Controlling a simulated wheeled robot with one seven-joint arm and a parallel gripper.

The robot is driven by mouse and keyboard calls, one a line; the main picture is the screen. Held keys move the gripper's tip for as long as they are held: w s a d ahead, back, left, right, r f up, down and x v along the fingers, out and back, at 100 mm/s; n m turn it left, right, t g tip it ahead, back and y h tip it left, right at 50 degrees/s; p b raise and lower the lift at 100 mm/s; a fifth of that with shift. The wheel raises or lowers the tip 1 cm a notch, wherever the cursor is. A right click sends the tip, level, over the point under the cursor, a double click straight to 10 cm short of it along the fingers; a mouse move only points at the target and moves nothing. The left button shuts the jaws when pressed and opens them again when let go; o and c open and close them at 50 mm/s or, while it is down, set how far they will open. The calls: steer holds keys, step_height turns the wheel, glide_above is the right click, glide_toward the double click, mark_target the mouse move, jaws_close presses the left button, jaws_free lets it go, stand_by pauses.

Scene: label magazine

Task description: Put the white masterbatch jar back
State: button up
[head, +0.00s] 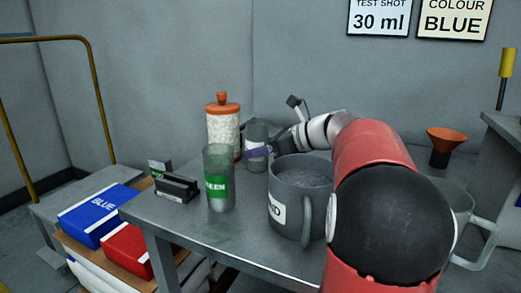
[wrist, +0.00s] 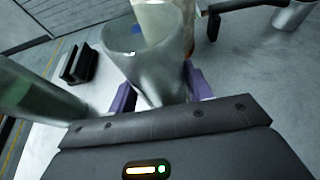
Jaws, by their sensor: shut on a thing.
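My gripper (head: 257,152) has purple fingers, which also show in the wrist view (wrist: 161,92). It is shut on a clear, greyish jar (head: 256,131) with a pale label band, at the back of the grey table. I cannot read its label. In the wrist view the held jar (wrist: 146,62) sits upright-looking between the fingers, its open rim toward the camera. I cannot tell whether its base touches the table. A similar jar with a green label (head: 218,187) stands in front and to the left. A canister of white granules with an orange lid (head: 223,126) stands just behind the held jar.
A large grey labelled mug (head: 289,203) stands right of the green jar, close to my arm. A small black rack (head: 177,188) is at the table's left. Blue (head: 99,216) and red (head: 127,252) boxes lie lower left. An orange funnel (head: 446,138) is at right.

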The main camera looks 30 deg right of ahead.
steer(key=o, duration=1.1)
steer(key=shift+c, duration=0.2)
steer(key=shift+r, duration=0.1)
steer(key=shift+s+d+r, duration=0.1)
steer(key=shift+s+d, duration=0.05)
steer(key=v, duration=1.1)
steer(key=shift+s+d+p, duration=0.2)
steer(key=shift+p, duration=0.15)
